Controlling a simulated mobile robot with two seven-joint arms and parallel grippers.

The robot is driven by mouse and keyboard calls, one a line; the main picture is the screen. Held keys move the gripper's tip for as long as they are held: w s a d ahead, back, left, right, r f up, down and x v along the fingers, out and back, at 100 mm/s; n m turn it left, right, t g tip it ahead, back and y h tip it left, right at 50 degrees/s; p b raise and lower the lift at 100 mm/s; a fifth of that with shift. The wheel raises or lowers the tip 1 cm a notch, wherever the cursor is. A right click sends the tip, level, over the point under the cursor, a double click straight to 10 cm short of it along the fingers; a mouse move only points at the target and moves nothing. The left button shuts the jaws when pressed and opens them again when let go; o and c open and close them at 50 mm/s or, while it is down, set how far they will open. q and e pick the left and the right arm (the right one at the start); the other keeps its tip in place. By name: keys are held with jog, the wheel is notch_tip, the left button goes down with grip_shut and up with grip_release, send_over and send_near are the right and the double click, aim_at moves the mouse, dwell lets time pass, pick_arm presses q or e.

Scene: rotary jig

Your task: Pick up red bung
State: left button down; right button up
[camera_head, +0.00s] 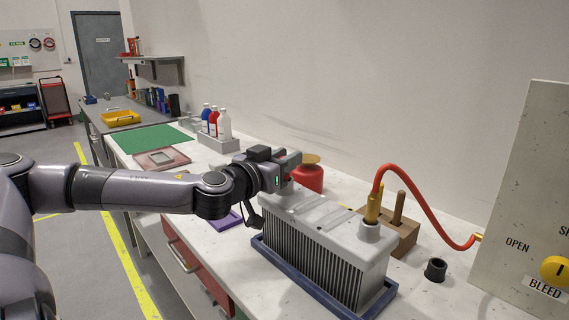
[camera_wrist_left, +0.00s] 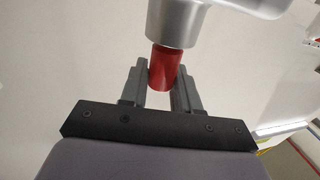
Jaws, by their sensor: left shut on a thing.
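The red bung (camera_wrist_left: 164,72) shows in the left wrist view between the two fingers of my left gripper (camera_wrist_left: 160,75), which is shut on it. One end of the bung meets a round silver port (camera_wrist_left: 175,25) on the grey finned metal block; I cannot tell how far it sits inside. In the head view my left gripper (camera_head: 291,163) is over the far left end of the finned block (camera_head: 325,235), and the bung is mostly hidden there by the gripper. My right gripper is not in view.
The block stands in a blue tray (camera_head: 310,295). A red hose (camera_head: 425,195) runs from a brass fitting (camera_head: 373,208) to the panel (camera_head: 530,200) at right. A red container (camera_head: 309,178) stands behind the gripper. A black cup (camera_head: 435,269) and wooden block (camera_head: 405,232) stand nearby.

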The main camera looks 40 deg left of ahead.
pick_arm(q)
notch_tip(320, 180, up, 8)
jog(key=p, duration=0.3)
jog(key=shift+r, duration=0.2)
notch_tip(320, 180, up, 12)
jog(key=p, duration=0.2)
jog(key=shift+f, duration=0.25)
